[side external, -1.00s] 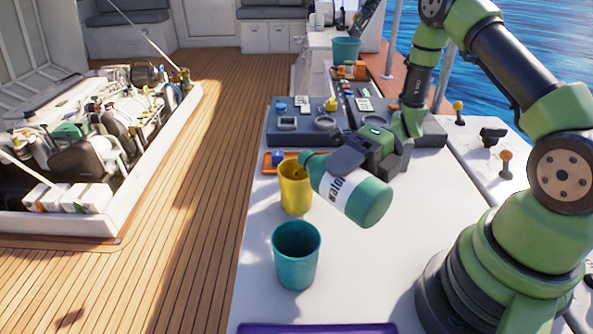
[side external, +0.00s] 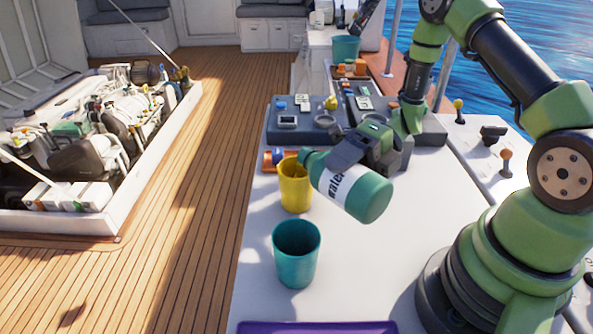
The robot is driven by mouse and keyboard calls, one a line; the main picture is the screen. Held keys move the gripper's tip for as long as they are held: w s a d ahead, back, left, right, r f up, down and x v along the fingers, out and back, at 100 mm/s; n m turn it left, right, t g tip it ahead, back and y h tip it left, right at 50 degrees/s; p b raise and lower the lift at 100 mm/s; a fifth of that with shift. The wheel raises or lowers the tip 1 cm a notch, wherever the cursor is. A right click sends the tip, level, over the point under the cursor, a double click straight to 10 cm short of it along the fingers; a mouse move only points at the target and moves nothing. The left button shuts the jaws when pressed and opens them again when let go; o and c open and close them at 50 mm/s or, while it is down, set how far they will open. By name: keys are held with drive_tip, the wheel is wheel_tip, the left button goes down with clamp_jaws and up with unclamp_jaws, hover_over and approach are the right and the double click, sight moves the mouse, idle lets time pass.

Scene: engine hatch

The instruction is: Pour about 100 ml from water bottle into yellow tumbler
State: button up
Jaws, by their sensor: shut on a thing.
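The water bottle (side external: 358,194) is green with a white label reading "water". My gripper (side external: 345,160) is shut on it and holds it above the white worktop. The yellow tumbler (side external: 293,190) stands upright on the worktop, just left of the bottle. The bottle's mouth lies over or beside the tumbler's rim; I cannot tell which. No stream of water shows, and the tumbler's inside is mostly hidden.
A teal tumbler (side external: 296,255) stands in front of the yellow one. A purple tray (side external: 318,328) lies at the near edge. Dark instrument panels (side external: 290,125) stand behind. An open engine hatch (side external: 90,150) is in the deck at left. The worktop's middle is clear.

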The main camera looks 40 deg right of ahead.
drive_tip(key=shift+s+f+n+t, duration=0.3)
drive_tip(key=shift+f+n+t, duration=0.2)
drive_tip(key=shift+n, duration=0.5)
drive_tip(key=shift+s+a+f+n, duration=0.15)
drive_tip(key=shift+f+n, duration=0.15)
drive_tip(key=shift+f, duration=0.3)
drive_tip(key=shift+s+d+f+n, duration=0.1)
drive_tip(key=shift+f+n, duration=0.2)
drive_tip(key=shift+f, duration=0.25)
drive_tip(key=shift+w+r+n+t, duration=0.1)
drive_tip(key=shift+n+t, duration=0.2)
